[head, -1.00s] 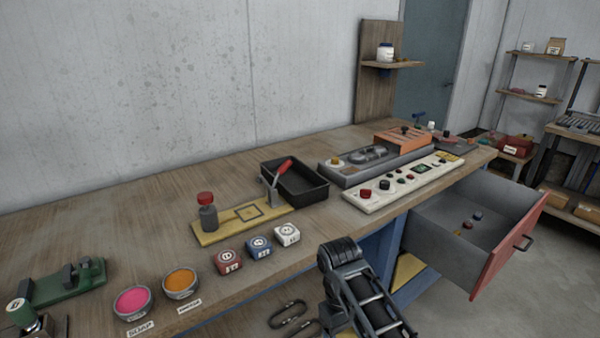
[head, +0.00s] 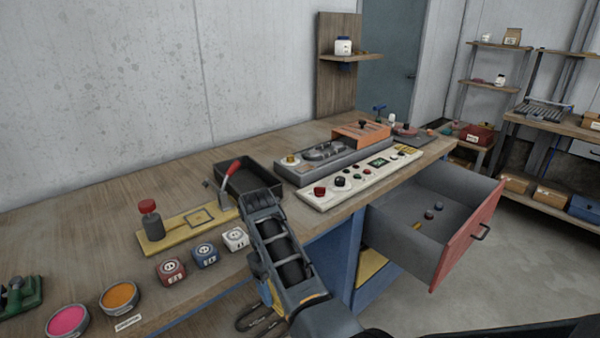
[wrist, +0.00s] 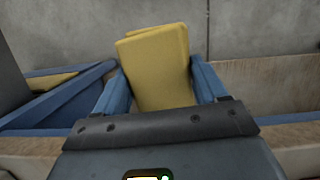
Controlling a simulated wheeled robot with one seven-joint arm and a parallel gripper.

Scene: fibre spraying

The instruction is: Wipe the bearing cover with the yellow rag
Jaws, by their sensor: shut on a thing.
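The yellow rag (wrist: 158,65) stands up between the two blue fingers of my gripper (wrist: 160,88) in the wrist view. The fingers are shut on it from both sides. In the head view my arm rises in front of the bench edge, and neither the gripper's fingertips nor the held rag can be made out there. A grey rounded metal part (head: 325,150) sits in a long grey holder on the bench, right of the black tray. It may be the bearing cover, but I cannot tell for sure.
A cream control panel (head: 345,183) with several knobs lies along the bench front. A black tray (head: 236,190) and a red-handled lever stand left of it. The red-fronted drawer (head: 468,240) is pulled open. Three small blocks and two paint tins line the bench's front left.

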